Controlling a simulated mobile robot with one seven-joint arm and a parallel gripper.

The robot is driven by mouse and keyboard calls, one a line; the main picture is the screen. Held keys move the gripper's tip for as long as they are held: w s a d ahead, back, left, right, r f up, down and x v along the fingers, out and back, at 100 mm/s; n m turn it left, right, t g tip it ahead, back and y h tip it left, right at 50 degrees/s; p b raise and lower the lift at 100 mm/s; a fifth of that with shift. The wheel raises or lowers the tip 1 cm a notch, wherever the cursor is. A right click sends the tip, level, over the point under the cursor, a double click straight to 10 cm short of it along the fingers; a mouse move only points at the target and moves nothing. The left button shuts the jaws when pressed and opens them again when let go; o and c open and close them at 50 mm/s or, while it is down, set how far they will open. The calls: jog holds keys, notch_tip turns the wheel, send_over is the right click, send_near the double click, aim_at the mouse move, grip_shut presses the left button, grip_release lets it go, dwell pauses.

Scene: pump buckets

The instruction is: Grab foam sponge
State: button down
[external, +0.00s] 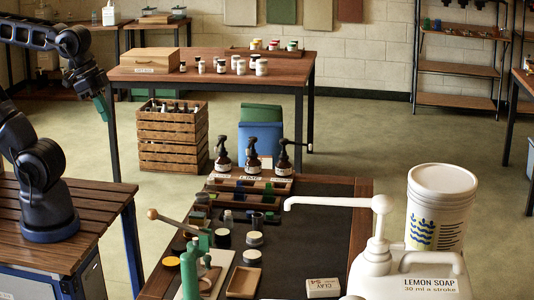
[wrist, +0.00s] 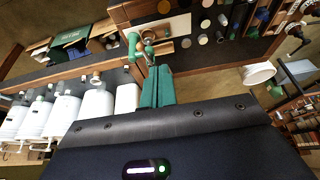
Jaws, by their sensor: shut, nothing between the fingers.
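I cannot surely pick out a foam sponge in either view; small items on the work table are too small to tell apart. My gripper (external: 102,107) hangs at the upper left in the external view, above the floor beyond the slatted table and well away from the work table. Its green fingers also show in the wrist view (wrist: 157,85), shut and empty. A tan rectangular tray or block (external: 244,282) lies on the dark mat (external: 305,225) of the work table.
A white pump jug (external: 415,278) and a white bucket (external: 439,205) stand at the right. Brown pump bottles (external: 253,156) stand at the work table's far end.

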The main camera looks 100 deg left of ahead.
jog(key=c, duration=0.6)
grip_release()
jog(key=w+a+f+n+g, duration=0.2)
jog(key=w+a+f+n, duration=0.3)
jog(key=w, duration=0.5)
jog(key=n+g+h, duration=0.3)
jog(key=n+h, duration=0.1)
jog(key=n, duration=0.9)
send_over(198, 213)
jog(key=a, duration=0.4)
notch_tip(198, 213, down, 29)
jog(key=shift+d+x, duration=0.15)
jog(key=shift+x, duration=2.45)
jog(key=shift+d+x, duration=0.2)
jog(key=shift+x, duration=2.4)
